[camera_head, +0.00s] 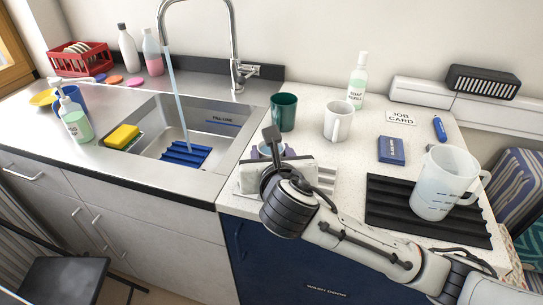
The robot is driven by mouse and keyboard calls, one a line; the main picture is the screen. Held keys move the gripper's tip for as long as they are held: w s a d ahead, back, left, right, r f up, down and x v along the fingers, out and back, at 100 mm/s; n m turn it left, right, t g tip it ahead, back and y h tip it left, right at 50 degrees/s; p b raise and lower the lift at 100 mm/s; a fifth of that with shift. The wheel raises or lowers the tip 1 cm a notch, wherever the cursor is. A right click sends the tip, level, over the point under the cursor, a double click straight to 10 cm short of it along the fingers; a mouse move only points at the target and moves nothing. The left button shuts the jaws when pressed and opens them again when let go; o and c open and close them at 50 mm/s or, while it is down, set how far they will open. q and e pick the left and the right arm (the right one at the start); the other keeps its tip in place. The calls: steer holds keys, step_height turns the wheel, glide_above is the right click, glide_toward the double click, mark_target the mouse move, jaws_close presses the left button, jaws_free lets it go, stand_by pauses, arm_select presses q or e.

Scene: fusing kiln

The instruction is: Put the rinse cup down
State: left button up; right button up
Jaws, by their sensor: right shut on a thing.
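My right gripper (272,150) is over the counter's front edge, just right of the sink, and is shut on a small cup. Only a pale, bluish part of this rinse cup (266,149) shows behind the gripper; the rest is hidden, so I cannot tell whether its base touches anything. A light ribbed rack (326,181) lies under and beside the gripper, partly covered by it. A black ribbed mat (388,206) lies further right with a translucent measuring jug (438,185) standing on it. My left gripper is out of view.
A green cup (284,112) and a white mug (338,122) stand just behind the gripper. A soap bottle (357,80), a blue box (391,150) and a job card (401,117) are behind. The sink (225,118) has running water and a blue rack (187,153).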

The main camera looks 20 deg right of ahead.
steer(key=shift+f, duration=0.3)
steer(key=shift+f, duration=0.2)
steer(key=o, duration=1)
steer(key=shift+s+a+r, duration=0.1)
steer(key=shift+s+r, duration=0.05)
steer(key=shift+r, duration=0.1)
steer(key=p+v, duration=0.1)
steer(key=v, duration=1)
steer(key=shift+s+r, duration=0.15)
steer(key=shift+s, duration=0.2)
